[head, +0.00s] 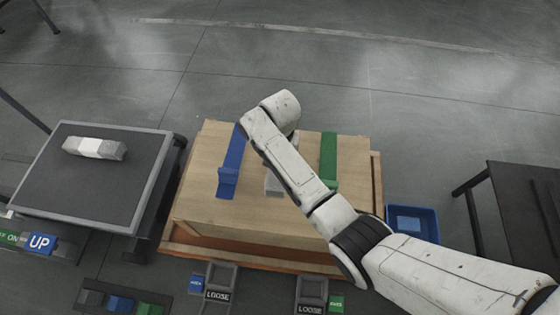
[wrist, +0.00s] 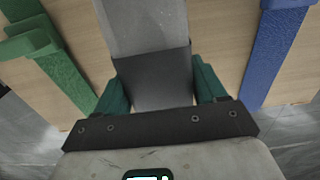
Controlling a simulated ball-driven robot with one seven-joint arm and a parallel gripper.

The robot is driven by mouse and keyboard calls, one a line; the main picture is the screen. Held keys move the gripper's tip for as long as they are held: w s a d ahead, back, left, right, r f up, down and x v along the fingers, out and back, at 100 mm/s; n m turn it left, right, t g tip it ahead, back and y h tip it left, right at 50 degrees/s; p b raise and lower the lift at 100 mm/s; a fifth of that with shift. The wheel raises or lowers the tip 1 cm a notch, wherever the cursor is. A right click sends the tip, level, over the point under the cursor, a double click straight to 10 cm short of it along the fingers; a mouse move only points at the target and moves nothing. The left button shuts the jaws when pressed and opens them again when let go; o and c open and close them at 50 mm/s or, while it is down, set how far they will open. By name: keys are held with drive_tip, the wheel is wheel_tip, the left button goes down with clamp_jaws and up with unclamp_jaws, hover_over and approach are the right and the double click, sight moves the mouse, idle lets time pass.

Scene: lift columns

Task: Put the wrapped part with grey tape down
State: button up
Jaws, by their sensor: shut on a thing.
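The wrapped part with grey tape (wrist: 150,28) is pale grey with a dark grey band around it, seen in the wrist view. My gripper (wrist: 160,80) is shut on it at the band, with a green finger on either side. In the head view my arm hides most of the part, and a pale piece of it (head: 273,184) shows beside the arm. It is over the wooden crate top (head: 215,207), between the blue strap (head: 232,160) and the green strap (head: 328,160). I cannot tell whether it touches the wood.
Another wrapped part with a white band (head: 95,148) lies on a dark platform (head: 90,192) at left. "UP" (head: 40,243) and "ON" signs stand before it. Two "LOOSE" boxes (head: 217,290) are at the crate's front. A blue bin (head: 430,222) and dark table (head: 525,205) are at right.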

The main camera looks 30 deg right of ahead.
drive_tip(key=shift+f+b, duration=0.4)
drive_tip(key=shift+f, duration=1)
drive_tip(key=o, duration=1.5)
drive_tip(key=shift+f, duration=0.15)
wheel_tip(320, 180, up, 12)
drive_tip(key=p, duration=0.5)
